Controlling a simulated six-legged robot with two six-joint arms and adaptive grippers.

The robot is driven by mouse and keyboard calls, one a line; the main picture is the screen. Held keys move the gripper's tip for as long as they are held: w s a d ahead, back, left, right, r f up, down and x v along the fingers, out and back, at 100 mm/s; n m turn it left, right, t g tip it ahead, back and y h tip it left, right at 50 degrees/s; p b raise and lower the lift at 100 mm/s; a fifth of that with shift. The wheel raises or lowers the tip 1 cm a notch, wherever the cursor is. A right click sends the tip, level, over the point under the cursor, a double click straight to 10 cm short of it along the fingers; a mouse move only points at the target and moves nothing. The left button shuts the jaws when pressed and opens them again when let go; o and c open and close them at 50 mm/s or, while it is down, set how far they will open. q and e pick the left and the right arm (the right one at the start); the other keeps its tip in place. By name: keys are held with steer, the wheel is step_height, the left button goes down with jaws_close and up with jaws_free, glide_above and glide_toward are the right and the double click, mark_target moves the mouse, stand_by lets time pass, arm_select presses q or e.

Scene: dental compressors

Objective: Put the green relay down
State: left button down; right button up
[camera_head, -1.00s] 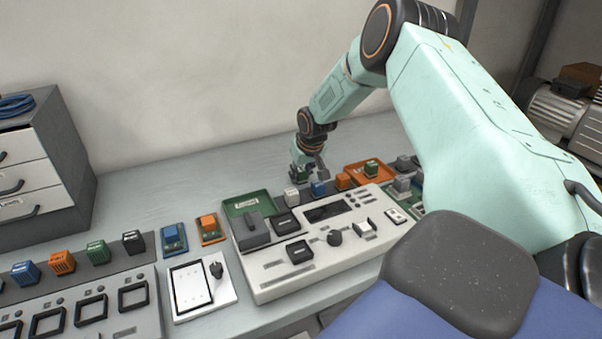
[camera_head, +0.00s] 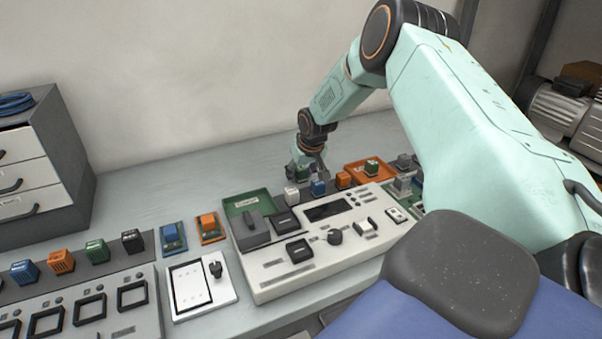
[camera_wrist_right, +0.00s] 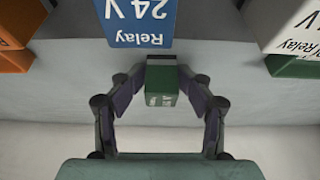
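My right gripper (camera_head: 311,168) is above the back of the bench, just behind the row of relays on the white tester. The right wrist view shows a small green relay (camera_wrist_right: 161,86) between its two dark fingers (camera_wrist_right: 162,78), whose tips sit close against its sides. I read the gripper as shut on it. In the head view the fingers mostly hide this relay, and whether it touches the bench is unclear. My left gripper is not in view.
A blue relay (camera_head: 318,188), a white relay (camera_head: 291,196) and an orange relay (camera_head: 343,180) stand close in front. A green tray (camera_head: 233,203) lies left, an orange tray (camera_head: 386,166) right. The grey bench (camera_head: 150,190) is clear at back left.

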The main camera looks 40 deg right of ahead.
steer(key=shift+s+f, duration=0.2)
steer(key=shift+s, duration=0.05)
